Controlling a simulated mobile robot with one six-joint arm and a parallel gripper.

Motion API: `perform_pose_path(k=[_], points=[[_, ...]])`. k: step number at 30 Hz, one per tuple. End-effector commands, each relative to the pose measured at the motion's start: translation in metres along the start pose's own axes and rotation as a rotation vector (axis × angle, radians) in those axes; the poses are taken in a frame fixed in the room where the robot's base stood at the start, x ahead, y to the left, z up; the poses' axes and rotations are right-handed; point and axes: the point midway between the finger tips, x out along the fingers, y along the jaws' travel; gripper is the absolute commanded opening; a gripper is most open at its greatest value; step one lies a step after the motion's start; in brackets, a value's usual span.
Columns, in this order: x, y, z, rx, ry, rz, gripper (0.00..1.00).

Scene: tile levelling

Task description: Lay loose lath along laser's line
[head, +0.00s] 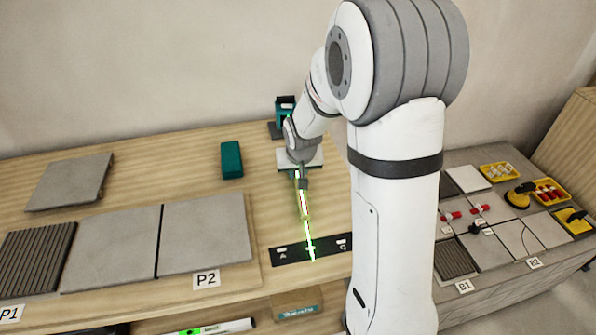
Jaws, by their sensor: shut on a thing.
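My gripper (303,181) is above the wooden bench, pointing down, shut on a thin pale strip that looks like the lath (305,208). The strip runs toward the front of the bench, and the bright green laser line (311,246) falls along it. The line ends in a green cross on a black plate (288,254) with white marks and letters. A teal device, apparently the laser (285,110), stands at the back behind my wrist. My arm and gripper hide part of the strip; whether it touches the bench is not clear.
Grey tiles (205,234) lie at the left, by label P2 (206,280). A teal block (231,159) lies behind them. A second bench (540,276) at right holds tiles and yellow trays (499,172).

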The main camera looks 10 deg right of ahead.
Motion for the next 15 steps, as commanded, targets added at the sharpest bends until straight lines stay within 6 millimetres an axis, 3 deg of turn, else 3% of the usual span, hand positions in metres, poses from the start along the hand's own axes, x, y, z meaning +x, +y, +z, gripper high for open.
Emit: perform_pose_path(k=[15], points=[[0.0057, 0.0004, 0.0023, 0.001, 0.000, 0.000, 0.00]])
